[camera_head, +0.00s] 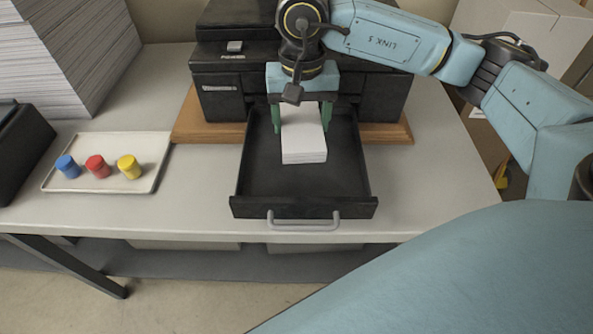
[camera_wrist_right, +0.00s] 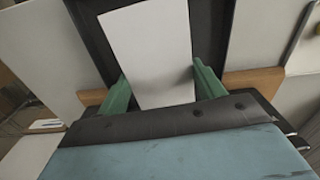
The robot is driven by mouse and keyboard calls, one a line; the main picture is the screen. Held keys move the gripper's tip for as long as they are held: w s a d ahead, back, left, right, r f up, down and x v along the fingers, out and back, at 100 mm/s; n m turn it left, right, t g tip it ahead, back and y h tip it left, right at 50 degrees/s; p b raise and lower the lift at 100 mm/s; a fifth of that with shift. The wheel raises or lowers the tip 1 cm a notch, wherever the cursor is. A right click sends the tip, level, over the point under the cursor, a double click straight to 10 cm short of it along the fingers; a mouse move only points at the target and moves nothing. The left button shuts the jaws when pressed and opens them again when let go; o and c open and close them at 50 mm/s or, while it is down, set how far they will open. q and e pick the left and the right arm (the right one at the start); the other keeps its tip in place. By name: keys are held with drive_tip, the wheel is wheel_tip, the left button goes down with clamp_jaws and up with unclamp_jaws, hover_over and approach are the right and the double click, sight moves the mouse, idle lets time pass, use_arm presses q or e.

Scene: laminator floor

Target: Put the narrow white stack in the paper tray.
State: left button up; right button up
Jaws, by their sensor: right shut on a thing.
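The narrow white stack (camera_head: 304,147) is in the head view, inside or just over the open black paper tray (camera_head: 357,185). My right gripper (camera_head: 301,128) is shut on the stack, with its green fingers on the stack's two sides. In the right wrist view the stack (camera_wrist_right: 150,50) lies between the green fingers of the gripper (camera_wrist_right: 160,90), with the dark tray (camera_wrist_right: 208,30) beyond it. I cannot tell whether the stack touches the tray floor. My left gripper is not in view.
The black machine (camera_head: 228,95) stands on a wooden board (camera_head: 190,128) behind the tray. A white tray (camera_head: 100,186) with blue, red and yellow pieces lies to the left. Tall paper piles (camera_head: 65,60) stand at the back left. The tray's grey handle (camera_head: 303,226) reaches the table's front edge.

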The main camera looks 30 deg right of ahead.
sight(303, 166)
drive_tip(key=shift+s+d+f+m, duration=0.1)
drive_tip(key=shift+d+f+m, duration=0.2)
drive_tip(key=shift+m, duration=0.1)
wheel_tip(303, 166, down, 9)
drive_tip(key=shift+f+p, duration=0.15)
drive_tip(key=shift+p, duration=0.15)
drive_tip(key=shift+f, duration=0.2)
drive_tip(key=o, duration=1.1)
drive_tip(key=shift+o, duration=0.2)
drive_tip(key=shift+r, duration=0.1)
wheel_tip(303, 166, up, 12)
drive_tip(key=shift+r+b, duration=0.1)
drive_tip(key=shift+b, duration=0.3)
